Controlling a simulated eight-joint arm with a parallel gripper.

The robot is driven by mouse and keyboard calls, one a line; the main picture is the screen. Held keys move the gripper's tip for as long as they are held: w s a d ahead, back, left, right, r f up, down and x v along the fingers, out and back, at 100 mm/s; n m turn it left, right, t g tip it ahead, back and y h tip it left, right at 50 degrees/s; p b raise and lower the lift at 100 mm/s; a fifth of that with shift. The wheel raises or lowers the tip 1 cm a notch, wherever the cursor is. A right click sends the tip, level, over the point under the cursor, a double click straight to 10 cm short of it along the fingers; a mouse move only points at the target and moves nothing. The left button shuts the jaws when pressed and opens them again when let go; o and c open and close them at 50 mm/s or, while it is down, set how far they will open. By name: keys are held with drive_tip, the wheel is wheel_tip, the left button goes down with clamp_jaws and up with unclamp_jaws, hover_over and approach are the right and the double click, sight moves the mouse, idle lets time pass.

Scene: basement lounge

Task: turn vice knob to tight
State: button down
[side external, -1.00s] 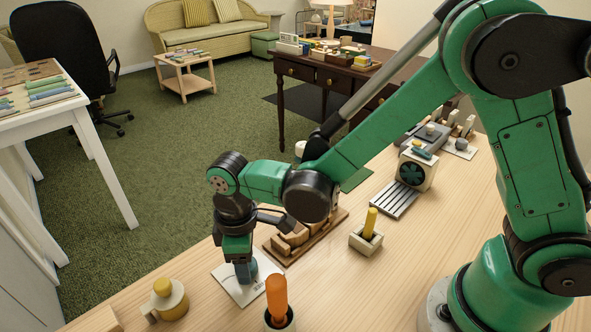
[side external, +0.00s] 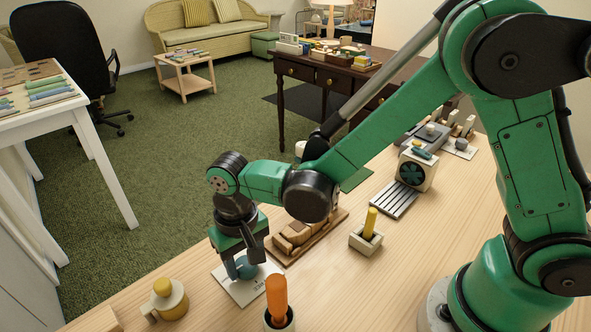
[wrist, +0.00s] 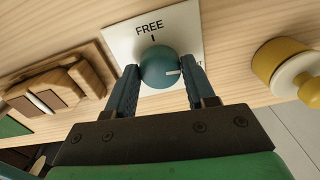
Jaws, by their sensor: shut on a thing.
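The vice knob (wrist: 158,66) is a round teal knob on a white plate (wrist: 118,40). It also shows in the side view (side external: 246,268), partly covered by a finger. The plate reads FREE at the knob's far side, with a tick. A second label at the right is mostly hidden by a finger; only its last letter, T, shows. The white line on the knob points right, toward that label. My gripper (wrist: 159,72) is over the plate, with one finger on each side of the knob, shut on it.
A wooden vice-like block (side external: 295,236) lies beside the plate. A yellow-topped pot (side external: 166,299) stands to the left, an orange-handled tool (side external: 277,297) in front, and a yellow peg in a square holder (side external: 366,239) to the right. Bare bench lies between them.

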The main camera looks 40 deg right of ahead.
sight(245, 264)
drive_tip(key=m, duration=0.4)
drive_tip(key=shift+m, duration=0.3)
idle(0.3)
drive_tip(key=shift+c, duration=1.4)
unclamp_jaws()
drive_tip(key=shift+r, duration=2.8)
